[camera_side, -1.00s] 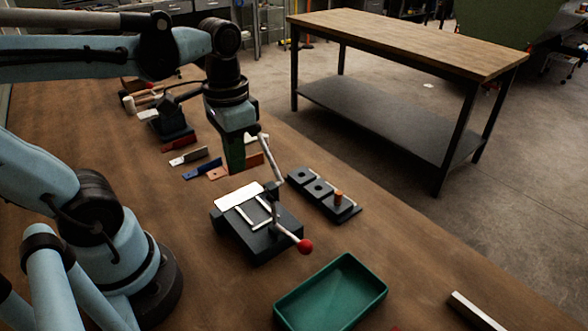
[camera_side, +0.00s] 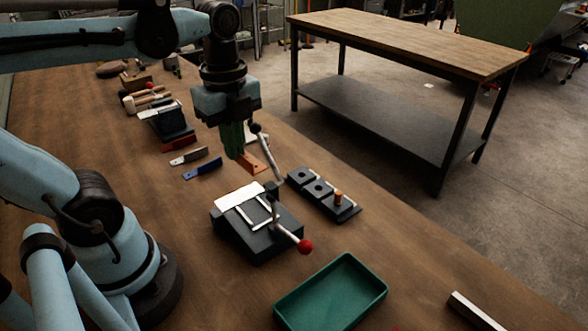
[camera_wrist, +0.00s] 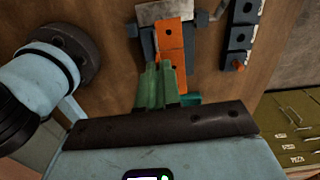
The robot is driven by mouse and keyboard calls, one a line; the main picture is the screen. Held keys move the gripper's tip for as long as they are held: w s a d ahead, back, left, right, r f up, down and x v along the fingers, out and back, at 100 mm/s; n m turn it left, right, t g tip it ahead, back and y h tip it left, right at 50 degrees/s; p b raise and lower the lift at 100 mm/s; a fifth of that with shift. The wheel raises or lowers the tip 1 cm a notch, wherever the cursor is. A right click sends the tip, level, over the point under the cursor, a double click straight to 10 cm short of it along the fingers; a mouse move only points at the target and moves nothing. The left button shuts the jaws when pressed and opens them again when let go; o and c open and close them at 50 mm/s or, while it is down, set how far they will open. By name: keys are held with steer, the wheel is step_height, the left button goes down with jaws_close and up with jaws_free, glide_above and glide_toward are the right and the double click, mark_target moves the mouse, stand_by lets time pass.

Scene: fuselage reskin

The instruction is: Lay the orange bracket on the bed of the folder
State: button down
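The orange bracket (camera_side: 252,163) is held in the green fingers of my gripper (camera_side: 235,147), above the table and behind the folder. In the wrist view the bracket (camera_wrist: 171,42) is a flat orange piece with holes, reaching out from the green fingers (camera_wrist: 162,85). The folder (camera_side: 265,242) is a dark block with a pale metal plate (camera_side: 239,196), light strips on its bed and a lever ending in a red knob (camera_side: 305,246). In the wrist view the folder lies beyond the bracket, partly hidden by it, with its plate (camera_wrist: 150,14) at the top.
A dark block with holes and an orange peg (camera_side: 339,198) stands right of the folder. A green tray (camera_side: 345,262) is in front. A blue strip (camera_side: 204,169), a grey strip (camera_side: 188,157) and a red strip (camera_side: 178,142) lie behind left. A metal bar (camera_side: 475,312) lies front right.

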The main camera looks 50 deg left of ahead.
steer(key=shift+m, duration=0.3)
steer(key=shift+f, duration=2.55)
steer(key=shift+f, duration=2.75)
steer(key=shift+f, duration=0.7)
steer(key=c, duration=1.3)
jaws_free()
steer(key=shift+o, duration=0.2)
